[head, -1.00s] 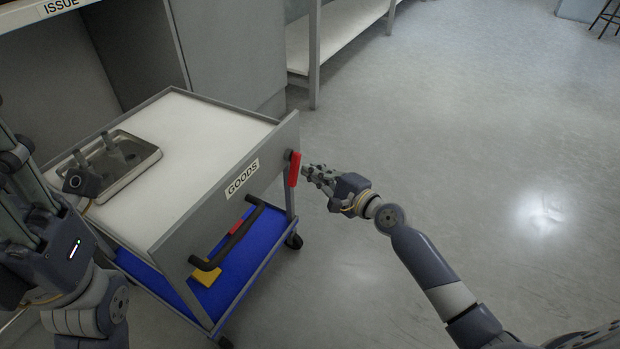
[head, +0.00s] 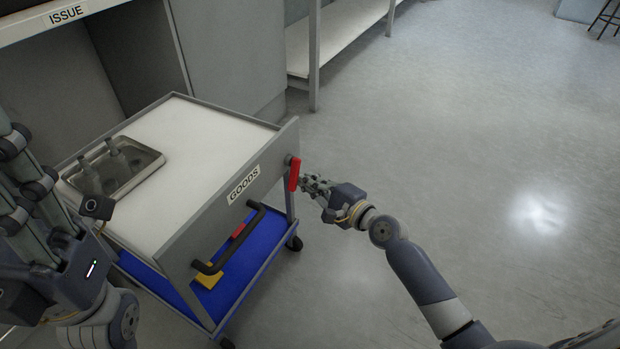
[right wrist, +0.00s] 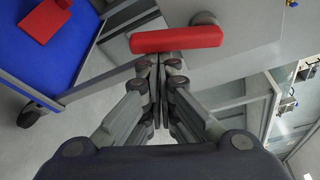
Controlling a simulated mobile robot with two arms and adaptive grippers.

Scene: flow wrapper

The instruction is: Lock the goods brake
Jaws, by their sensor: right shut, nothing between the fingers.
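The goods brake is a red lever (head: 294,175) on the right end of the cart's grey front panel, marked GOODS (head: 243,186). It hangs down from a round grey pivot. In the right wrist view the red lever (right wrist: 177,40) lies across the picture, just beyond my fingertips. My right gripper (head: 304,181) is shut and empty beside the lever's lower part; in the wrist view its fingertips (right wrist: 160,62) are together at the lever's edge. I cannot tell whether they touch it. My left gripper (head: 40,205) is at the left edge, partly cut off; its jaw opening is unclear.
The cart has a white top (head: 195,135), a metal tray (head: 152,158) holding grey bottles, a black handle (head: 235,240) and a blue lower shelf (head: 245,275). An ISSUE counter (head: 30,28) stands behind. The floor (head: 450,150) to the right is clear.

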